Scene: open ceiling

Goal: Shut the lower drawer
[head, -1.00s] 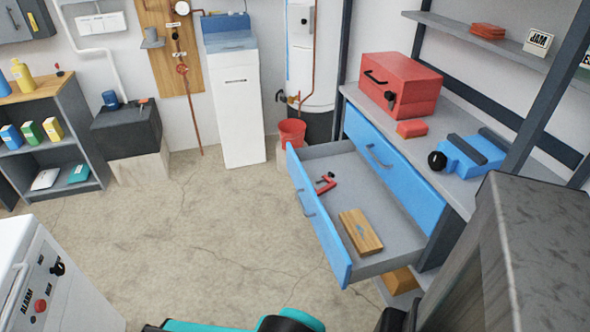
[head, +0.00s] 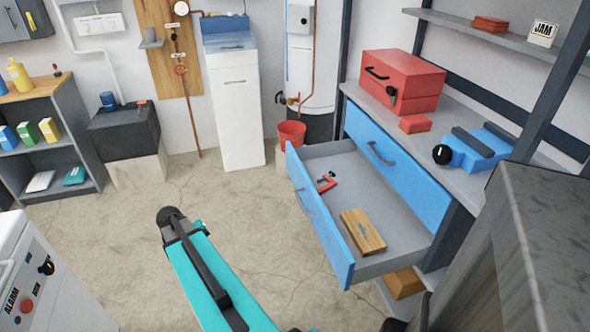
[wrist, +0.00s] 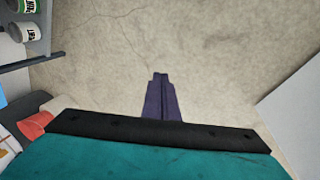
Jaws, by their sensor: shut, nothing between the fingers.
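The lower drawer (head: 322,218) of the workbench is pulled well out, its blue front and grey handle facing left over the floor. A red clamp (head: 327,182) and a wooden box (head: 362,231) lie inside it. The upper drawer (head: 390,172) above it is closed. My gripper (wrist: 160,78) shows in the wrist view with its dark fingers together, empty, over bare concrete floor. My teal arm rises at the bottom middle of the head view, left of the drawer and apart from it in the picture. I cannot make out the fingers there.
A red toolbox (head: 402,82) and a blue vise (head: 475,150) stand on the bench top. A red bucket (head: 291,134) is behind the drawer. A dark grey cabinet (head: 530,230) blocks the right foreground. A white machine (head: 40,275) is at left. The floor between is clear.

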